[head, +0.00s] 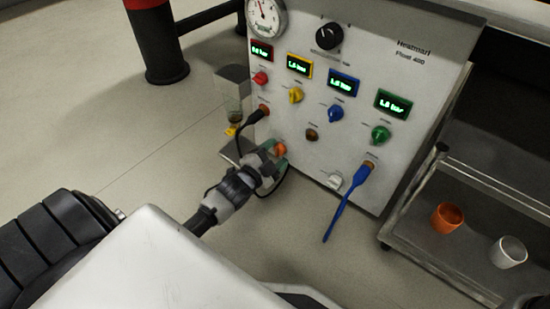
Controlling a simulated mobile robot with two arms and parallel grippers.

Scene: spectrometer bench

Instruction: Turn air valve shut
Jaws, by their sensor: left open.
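A light grey gas panel (428,48) faces me, with red (261,78), yellow (296,95), blue (335,113) and green (380,133) knobs under matching framed displays. I cannot read which knob is labelled as the air valve. The red display (262,52) seems to read near zero; the others seem to read about 1.5 bar or a little more. My left gripper (274,156) is open at the panel's lower left, its fingers around or beside an orange fitting (281,149). I cannot tell whether they touch it. My right gripper is out of view.
A dark cable runs from a port (264,111) down past my left gripper. A blue hose (345,203) hangs from the lower right port. A round gauge (266,17) and black dial (329,36) sit above. A cart (432,255) at right holds orange (447,218) and white (508,252) cups.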

